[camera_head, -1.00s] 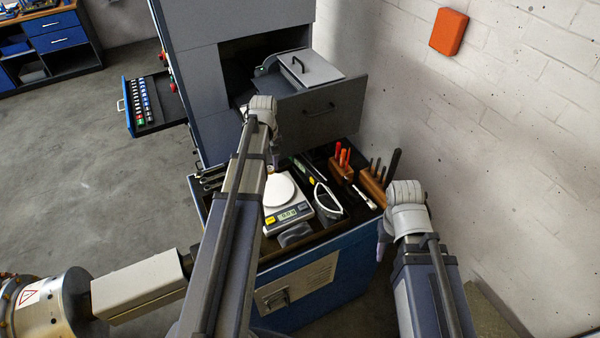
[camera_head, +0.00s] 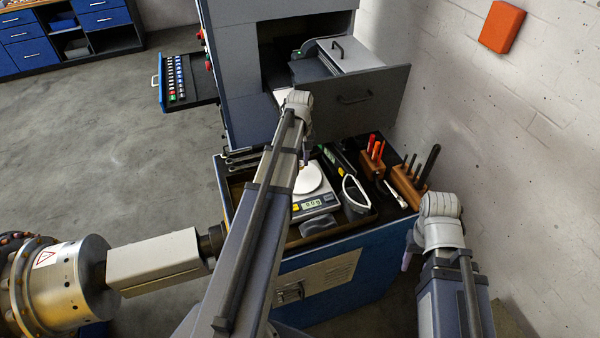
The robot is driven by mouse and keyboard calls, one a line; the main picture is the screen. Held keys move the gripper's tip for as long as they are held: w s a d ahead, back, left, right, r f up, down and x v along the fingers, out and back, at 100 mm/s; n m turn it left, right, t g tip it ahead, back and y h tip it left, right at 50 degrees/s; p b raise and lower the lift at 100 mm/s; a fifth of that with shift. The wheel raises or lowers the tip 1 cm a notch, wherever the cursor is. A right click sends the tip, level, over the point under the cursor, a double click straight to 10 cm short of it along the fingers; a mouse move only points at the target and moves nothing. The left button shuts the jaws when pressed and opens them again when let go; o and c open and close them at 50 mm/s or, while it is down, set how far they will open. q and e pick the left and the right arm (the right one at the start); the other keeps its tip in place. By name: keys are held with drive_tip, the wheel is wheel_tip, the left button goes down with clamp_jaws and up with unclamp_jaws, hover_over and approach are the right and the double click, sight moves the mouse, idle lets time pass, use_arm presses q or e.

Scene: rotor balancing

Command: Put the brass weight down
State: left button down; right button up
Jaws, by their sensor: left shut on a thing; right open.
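My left gripper (camera_head: 306,157) points down just behind the round pan of the white scale (camera_head: 327,203), seen from above. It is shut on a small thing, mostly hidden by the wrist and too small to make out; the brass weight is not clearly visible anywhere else. The scale has a pale round pan (camera_head: 308,181) and a lit display at its front. I cannot tell whether the held thing touches the pan. My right gripper (camera_head: 407,258) hangs beside the cart's right side, open, its fingers mostly hidden by its wrist.
The scale stands in a tray on a blue cart (camera_head: 345,277).

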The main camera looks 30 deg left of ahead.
sight(300, 164)
use_arm(q)
drive_tip(key=shift+f+b, duration=1.8)
drive_tip(key=shift+b, duration=0.05)
drive_tip(key=shift+f, duration=0.25)
drive_tip(key=c, duration=0.5)
unclamp_jaws()
drive_tip(key=shift+r, duration=0.1)
drive_tip(key=shift+c, duration=0.2)
wheel_tip(300, 164, up, 12)
drive_tip(key=p, duration=1.2)
drive_tip(key=shift+r, duration=0.2)
